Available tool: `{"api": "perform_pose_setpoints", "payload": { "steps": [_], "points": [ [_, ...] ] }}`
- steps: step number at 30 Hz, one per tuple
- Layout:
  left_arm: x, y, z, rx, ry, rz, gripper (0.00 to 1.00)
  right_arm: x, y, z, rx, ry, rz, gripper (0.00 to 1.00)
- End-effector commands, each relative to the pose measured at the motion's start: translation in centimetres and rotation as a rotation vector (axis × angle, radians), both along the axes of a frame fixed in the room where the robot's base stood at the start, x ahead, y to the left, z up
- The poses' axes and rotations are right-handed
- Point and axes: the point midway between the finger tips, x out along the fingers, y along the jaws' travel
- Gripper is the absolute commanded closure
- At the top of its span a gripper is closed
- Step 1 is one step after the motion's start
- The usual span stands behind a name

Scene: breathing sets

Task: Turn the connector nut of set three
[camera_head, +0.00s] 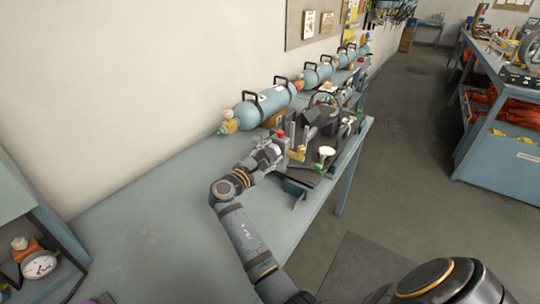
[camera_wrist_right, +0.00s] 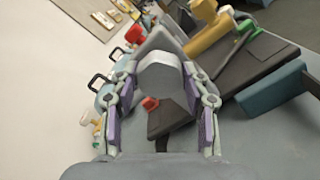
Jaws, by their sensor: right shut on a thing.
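My right gripper (camera_head: 282,145) reaches over the bench to the front end of the nearest dark breathing set (camera_head: 325,125). In the right wrist view its two fingers stand on either side of a grey, flat-sided connector nut (camera_wrist_right: 162,79), and they are shut on it. A red knob (camera_wrist_right: 134,34) and a yellow fitting (camera_wrist_right: 210,35) show beyond the nut. A blue cylinder (camera_head: 266,103) lies behind the set. I cannot read the set numbers. My left gripper is not in view.
More blue cylinders (camera_head: 318,73) with black handles lie farther along the wall. A pressure gauge (camera_head: 39,265) stands at the lower left. The near bench top (camera_head: 150,225) is clear. A second bench (camera_head: 505,160) stands across the aisle.

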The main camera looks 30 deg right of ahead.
Motion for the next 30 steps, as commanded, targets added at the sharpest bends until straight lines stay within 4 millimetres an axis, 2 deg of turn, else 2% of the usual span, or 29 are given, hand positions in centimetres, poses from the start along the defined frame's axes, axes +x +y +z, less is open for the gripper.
{"api": "perform_pose_setpoints", "payload": {
  "steps": [9, 10, 14, 24, 26, 30],
  "points": [
    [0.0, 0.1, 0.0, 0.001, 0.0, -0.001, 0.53, 0.0, 0.0, 0.0, 0.002, -0.003, -0.001, 0.85],
    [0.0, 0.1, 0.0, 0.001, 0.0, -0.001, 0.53, 0.0, 0.0, 0.0, 0.002, -0.003, -0.001, 0.49],
    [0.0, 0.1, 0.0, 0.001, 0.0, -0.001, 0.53, 0.0, 0.0, 0.0, 0.001, -0.003, 0.0, 0.32],
    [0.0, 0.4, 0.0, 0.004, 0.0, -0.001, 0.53, 0.0, 0.0, 0.2, 0.001, -0.002, 0.0, 0.3],
    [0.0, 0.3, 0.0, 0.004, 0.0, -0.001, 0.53, 0.0, 0.0, 0.8, 0.001, -0.004, -0.001, 0.3],
    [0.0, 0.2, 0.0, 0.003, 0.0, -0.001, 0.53, 0.0, 0.0, 3.6, 0.002, -0.009, 0.0, 0.3]
  ]
}}
